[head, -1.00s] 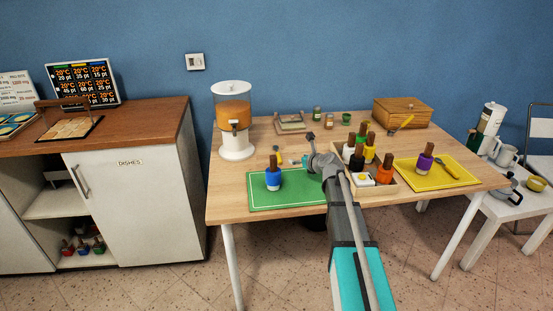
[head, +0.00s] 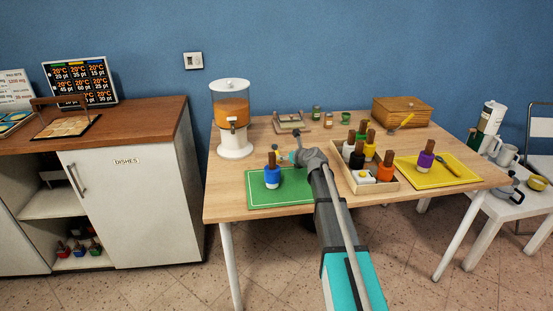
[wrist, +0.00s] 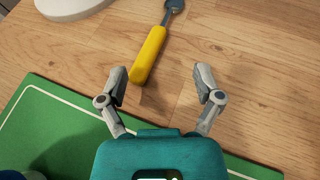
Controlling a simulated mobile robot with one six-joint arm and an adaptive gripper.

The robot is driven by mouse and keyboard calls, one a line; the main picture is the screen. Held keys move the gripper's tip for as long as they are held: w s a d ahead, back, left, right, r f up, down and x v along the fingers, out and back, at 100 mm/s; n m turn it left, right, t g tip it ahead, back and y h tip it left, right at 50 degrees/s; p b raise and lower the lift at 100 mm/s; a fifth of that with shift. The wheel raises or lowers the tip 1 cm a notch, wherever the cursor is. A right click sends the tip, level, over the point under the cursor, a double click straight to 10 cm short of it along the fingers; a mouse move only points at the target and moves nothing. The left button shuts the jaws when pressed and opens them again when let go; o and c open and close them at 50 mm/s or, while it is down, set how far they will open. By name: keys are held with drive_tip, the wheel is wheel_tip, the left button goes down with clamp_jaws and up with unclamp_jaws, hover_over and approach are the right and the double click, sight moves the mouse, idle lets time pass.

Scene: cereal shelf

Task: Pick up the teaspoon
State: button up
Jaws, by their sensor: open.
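In the wrist view a utensil with a yellow handle (wrist: 149,54) and a dark grey metal end lies on the wooden table. It looks like the teaspoon, but its far end is cut off by the top edge. My gripper (wrist: 161,84) is open and empty. The handle's near end lies between the fingers in the picture, closer to the left finger and apart from it.
A blue-and-white bottle (head: 272,177) stands on the green mat, left of my gripper. A juice dispenser (head: 232,112) stands behind it. A tray (head: 352,186) of several bottles is to the right. A yellow mat (head: 420,180) holds a purple bottle and another spoon-like utensil (head: 449,165).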

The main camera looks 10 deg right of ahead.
sight(278, 153)
drive_tip(key=shift+w+a+f, duration=0.15)
drive_tip(key=shift+w, duration=0.15)
drive_tip(key=shift+a+b+x, duration=0.15)
drive_tip(key=shift+b+x, duration=0.3)
drive_tip(key=shift+x, duration=0.85)
drive_tip(key=shift+a+b+x, duration=0.15)
drive_tip(key=shift+b+x, duration=0.3)
drive_tip(key=shift+x, duration=0.85)
clamp_jaws()
